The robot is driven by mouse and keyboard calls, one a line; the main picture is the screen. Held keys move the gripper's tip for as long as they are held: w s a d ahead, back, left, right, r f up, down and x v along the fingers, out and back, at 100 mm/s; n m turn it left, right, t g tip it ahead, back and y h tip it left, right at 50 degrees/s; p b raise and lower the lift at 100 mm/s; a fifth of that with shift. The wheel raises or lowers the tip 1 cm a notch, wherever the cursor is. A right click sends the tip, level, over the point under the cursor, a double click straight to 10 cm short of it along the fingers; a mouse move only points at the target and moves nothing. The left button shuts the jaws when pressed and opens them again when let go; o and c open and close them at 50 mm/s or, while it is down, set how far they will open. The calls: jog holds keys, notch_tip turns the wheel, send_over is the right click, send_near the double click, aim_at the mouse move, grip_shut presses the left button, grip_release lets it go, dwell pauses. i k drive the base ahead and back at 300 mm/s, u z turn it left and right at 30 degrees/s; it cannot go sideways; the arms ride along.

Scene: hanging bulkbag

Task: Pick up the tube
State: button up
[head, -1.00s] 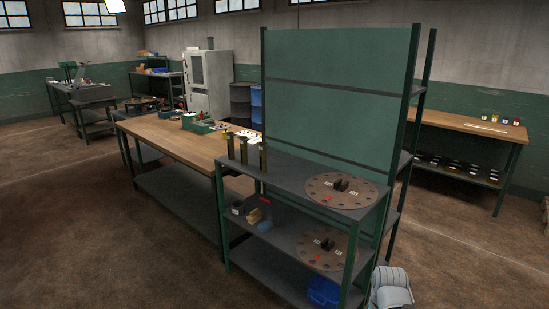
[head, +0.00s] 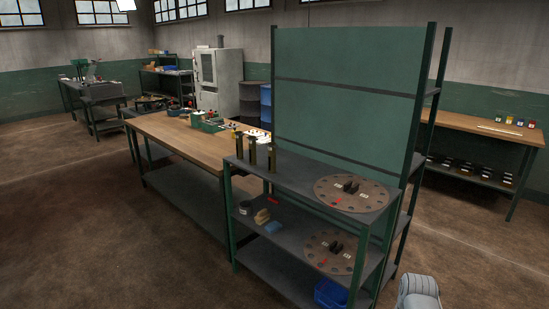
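Three slim, dark upright tube-like pieces (head: 253,150) stand in a row at the left end of the shelf unit's upper shelf. They have brassy yellowish parts. I cannot tell which of them, if any, is the tube. My gripper is not in view. A rounded grey part at the bottom right edge looks like my own arm, well apart from these pieces.
The green-framed shelf unit (head: 310,170) has a tall back panel and holds round perforated discs (head: 350,193). A blue bin (head: 330,293) sits low in it. A wooden workbench (head: 180,137) stands behind left. Open floor (head: 90,240) lies at left.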

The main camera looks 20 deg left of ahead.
aim_at(272, 146)
jog(key=z, duration=0.05)
jog(key=i, duration=0.95)
jog(key=u, duration=0.05)
